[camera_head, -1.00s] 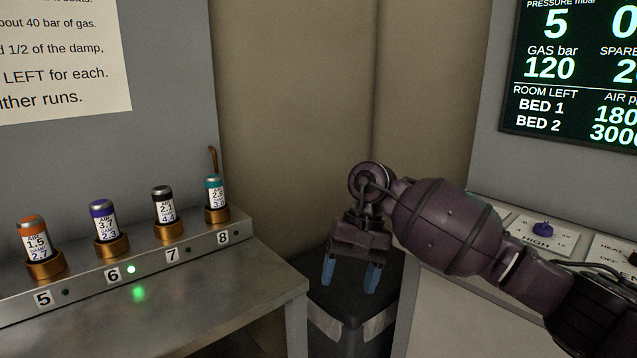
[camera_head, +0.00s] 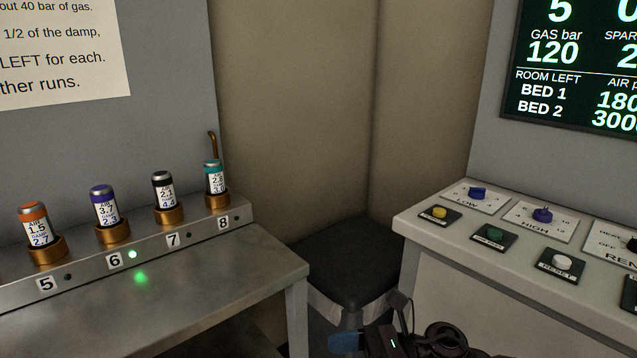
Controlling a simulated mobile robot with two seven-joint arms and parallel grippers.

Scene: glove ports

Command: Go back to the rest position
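My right gripper (camera_head: 346,342) is at the bottom edge of the head view, low in front of the dark stool. One blue fingertip shows, pointing left, with dark wrist parts to its right. The rest of the gripper is cut off by the frame, so I cannot tell whether it is open or shut. No held thing shows. My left gripper is not in view.
A metal bench (camera_head: 200,285) on the left bears several labelled cartridges in brass seats; a green light (camera_head: 133,254) glows at 6. A white console (camera_head: 420,222) with knobs and buttons stands right, below a screen (camera_head: 580,70). A dark stool (camera_head: 350,262) stands between.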

